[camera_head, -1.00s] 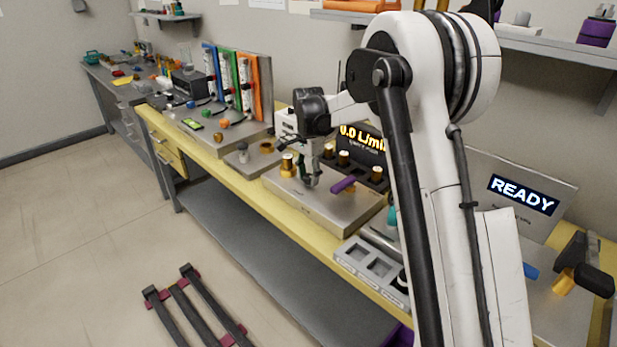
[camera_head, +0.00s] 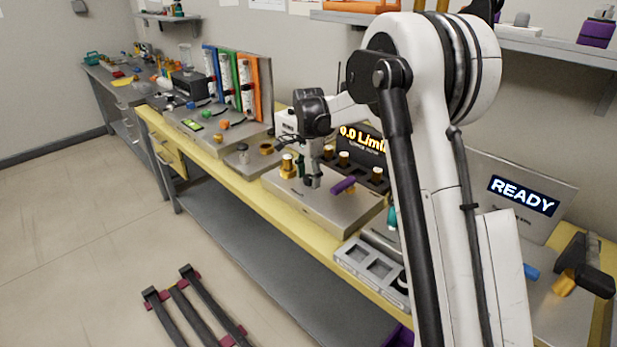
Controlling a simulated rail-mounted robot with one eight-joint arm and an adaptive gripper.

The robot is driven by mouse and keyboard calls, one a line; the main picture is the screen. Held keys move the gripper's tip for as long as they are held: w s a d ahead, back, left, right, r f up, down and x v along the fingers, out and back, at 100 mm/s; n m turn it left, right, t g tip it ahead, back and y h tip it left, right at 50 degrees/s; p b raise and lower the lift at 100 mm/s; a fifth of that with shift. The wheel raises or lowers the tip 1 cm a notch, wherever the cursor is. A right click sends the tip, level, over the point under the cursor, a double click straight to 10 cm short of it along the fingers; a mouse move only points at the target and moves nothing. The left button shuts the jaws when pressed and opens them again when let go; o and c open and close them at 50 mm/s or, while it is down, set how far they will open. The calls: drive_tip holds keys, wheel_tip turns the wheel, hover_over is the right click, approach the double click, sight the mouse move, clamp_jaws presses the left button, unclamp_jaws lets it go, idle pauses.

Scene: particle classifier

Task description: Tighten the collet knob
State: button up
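No part is clearly recognisable as the collet knob; several brass-topped cylinders stand here, including one behind the gripper (camera_head: 344,158). My arm hides part of the bench to the right.
A display panel (camera_head: 364,138) stands behind the plate. A grey tray with square pockets (camera_head: 372,268) lies at the bench's front edge. Coloured upright panels (camera_head: 243,85) stand to the left. A READY screen (camera_head: 522,195) is at the right.

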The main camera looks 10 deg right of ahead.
sight(308, 177)
wheel_tip(308, 177, up, 12)
idle(0.7)
